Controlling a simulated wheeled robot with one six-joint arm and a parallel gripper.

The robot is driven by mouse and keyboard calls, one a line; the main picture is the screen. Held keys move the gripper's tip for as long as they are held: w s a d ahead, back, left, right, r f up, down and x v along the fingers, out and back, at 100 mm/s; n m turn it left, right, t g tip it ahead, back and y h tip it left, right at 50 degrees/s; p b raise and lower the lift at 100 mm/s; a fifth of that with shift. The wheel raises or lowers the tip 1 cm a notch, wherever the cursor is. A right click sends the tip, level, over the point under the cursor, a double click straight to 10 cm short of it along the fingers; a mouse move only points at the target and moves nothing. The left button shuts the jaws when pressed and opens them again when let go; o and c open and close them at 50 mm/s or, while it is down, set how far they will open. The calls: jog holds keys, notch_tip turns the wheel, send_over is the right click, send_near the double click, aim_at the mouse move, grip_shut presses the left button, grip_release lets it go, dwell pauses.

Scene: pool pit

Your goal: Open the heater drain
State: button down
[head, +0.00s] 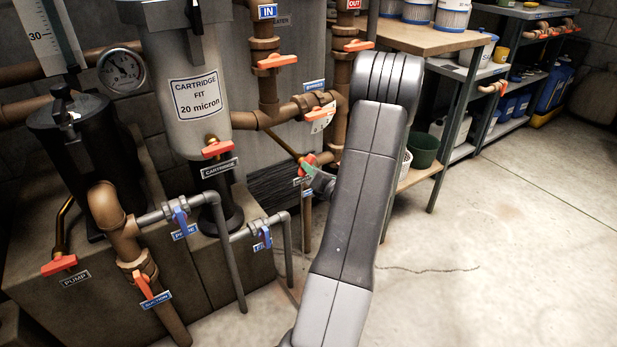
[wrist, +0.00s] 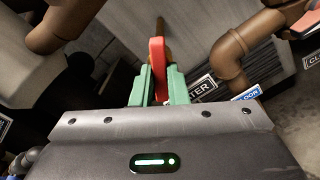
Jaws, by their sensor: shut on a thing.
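The heater drain valve has a red lever handle (wrist: 157,56), seen edge-on in the wrist view, on a brass pipe. A black label (wrist: 202,88) ending in "TER" is to its right. My gripper (wrist: 157,92) has green fingers, one on each side of the handle, and is shut on it. In the head view the handle (head: 307,160) is small and partly covered by my gripper (head: 314,172). The brass pipe (head: 284,139) slopes down to it from the heater's front. The lower part of the handle is hidden between the fingers in the wrist view.
Brown pipes with an orange bypass handle (head: 312,113) stand close above the valve. The cartridge filter (head: 185,80) and pump (head: 75,140) are at left, with several other valves. A wooden bench (head: 425,40) is at right. The concrete floor (head: 500,250) is clear.

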jog(key=n+b, duration=0.1)
jog(key=n, duration=0.7)
jog(key=c, duration=1.3)
grip_release()
jog(key=shift+v, duration=3.5)
